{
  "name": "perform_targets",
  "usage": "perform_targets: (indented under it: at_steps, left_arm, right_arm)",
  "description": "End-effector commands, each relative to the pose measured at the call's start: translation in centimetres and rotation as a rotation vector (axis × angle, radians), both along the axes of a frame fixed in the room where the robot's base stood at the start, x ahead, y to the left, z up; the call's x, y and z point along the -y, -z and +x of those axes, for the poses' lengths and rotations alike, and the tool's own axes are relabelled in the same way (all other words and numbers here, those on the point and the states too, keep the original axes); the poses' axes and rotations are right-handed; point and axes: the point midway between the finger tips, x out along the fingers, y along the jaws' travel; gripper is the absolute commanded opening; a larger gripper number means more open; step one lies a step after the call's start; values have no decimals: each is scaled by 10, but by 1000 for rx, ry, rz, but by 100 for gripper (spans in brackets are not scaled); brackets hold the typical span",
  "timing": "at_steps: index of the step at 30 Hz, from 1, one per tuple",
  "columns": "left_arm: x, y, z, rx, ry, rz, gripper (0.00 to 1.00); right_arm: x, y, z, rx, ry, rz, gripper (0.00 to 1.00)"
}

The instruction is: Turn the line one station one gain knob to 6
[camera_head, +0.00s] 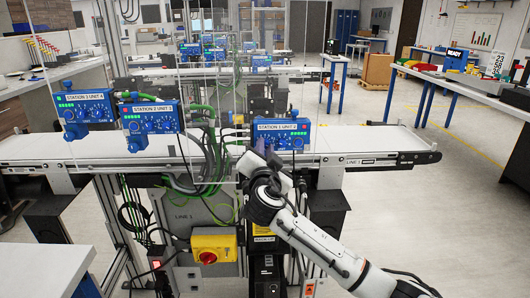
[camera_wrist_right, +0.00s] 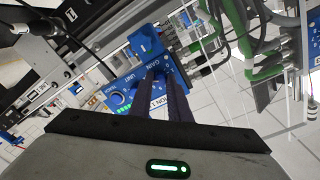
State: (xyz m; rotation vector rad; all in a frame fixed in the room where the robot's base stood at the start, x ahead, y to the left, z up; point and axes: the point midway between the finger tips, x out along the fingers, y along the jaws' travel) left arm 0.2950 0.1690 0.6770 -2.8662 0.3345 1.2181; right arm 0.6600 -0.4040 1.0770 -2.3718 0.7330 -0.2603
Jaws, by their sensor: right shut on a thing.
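My right gripper (camera_head: 254,158) reaches up to the lower left of this unit. In the right wrist view its two dark fingers (camera_wrist_right: 154,72) are close together, shut on the gain knob at the unit's face. The fingers largely hide the knob, and I cannot read its setting. My left gripper is not in view.
Two similar blue units, station 2 (camera_head: 151,117) and station 3 (camera_head: 84,106), stand to the left. Green cables (camera_head: 207,150) hang close to the left of my gripper. A yellow box with a red switch (camera_head: 213,246) sits below. The belt's right end (camera_head: 375,139) is clear.

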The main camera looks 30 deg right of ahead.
Motion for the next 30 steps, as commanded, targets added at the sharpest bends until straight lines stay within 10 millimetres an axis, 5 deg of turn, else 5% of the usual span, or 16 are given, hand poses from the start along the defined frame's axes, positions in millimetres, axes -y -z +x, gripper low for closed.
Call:
perform_targets:
  at_steps: [10, 30]
  left_arm:
    - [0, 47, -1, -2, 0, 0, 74]
    - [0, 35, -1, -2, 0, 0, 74]
  right_arm:
    - [0, 7, 0, -109, 0, -173, 0]
    - [1, 2, -1, -425, 0, -686, 0]
